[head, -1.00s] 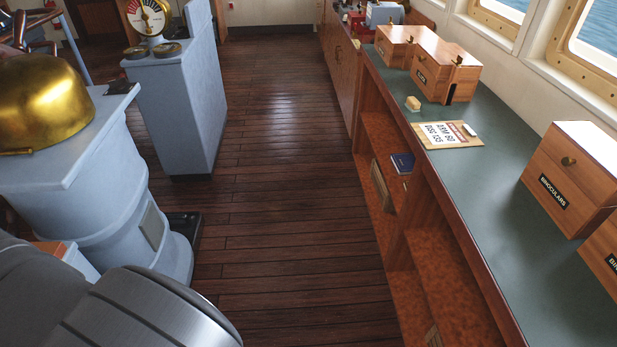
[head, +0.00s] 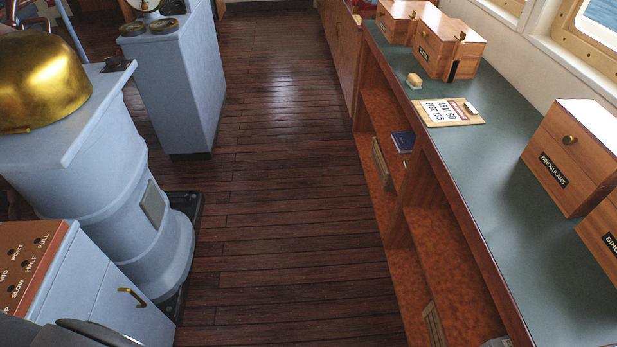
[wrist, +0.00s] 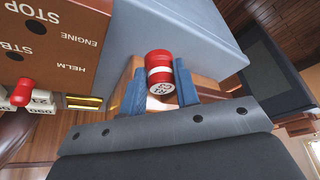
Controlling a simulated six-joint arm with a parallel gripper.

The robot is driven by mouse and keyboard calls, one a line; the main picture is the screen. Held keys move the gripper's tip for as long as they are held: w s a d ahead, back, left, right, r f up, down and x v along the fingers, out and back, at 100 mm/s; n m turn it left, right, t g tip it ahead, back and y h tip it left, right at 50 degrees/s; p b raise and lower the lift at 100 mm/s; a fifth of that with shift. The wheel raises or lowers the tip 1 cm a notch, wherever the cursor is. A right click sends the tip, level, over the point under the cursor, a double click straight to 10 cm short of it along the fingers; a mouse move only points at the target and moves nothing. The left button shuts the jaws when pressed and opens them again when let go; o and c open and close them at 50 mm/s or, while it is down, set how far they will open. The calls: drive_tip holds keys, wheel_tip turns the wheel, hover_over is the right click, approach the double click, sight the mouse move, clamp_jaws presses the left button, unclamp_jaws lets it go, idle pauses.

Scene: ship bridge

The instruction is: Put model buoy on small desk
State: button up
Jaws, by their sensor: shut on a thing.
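The model buoy (wrist: 159,66), a short red cylinder with a white band and dark marks on its pale end, shows in the wrist view. My gripper (wrist: 161,90) is shut on it, with one blue finger on each side. Behind the buoy is a pale blue-grey surface (wrist: 200,35); I cannot tell whether they touch. In the head view neither the buoy nor my gripper shows. I cannot tell for sure which furniture is the small desk.
A blue-grey cabinet (head: 110,310) with a brown labelled panel (head: 35,262) stands at lower left of the head view. A pedestal with a brass dome (head: 40,82) is beyond it. A long green-topped counter (head: 505,165) holds wooden boxes. The plank floor (head: 280,200) between is clear.

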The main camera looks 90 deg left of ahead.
drive_tip(key=shift+f, duration=1.9)
drive_tip(key=shift+f, duration=0.1)
drive_tip(key=o, duration=0.9)
drive_tip(key=shift+o, duration=0.2)
drive_tip(key=shift+o, duration=0.3)
drive_tip(key=v, duration=1.2)
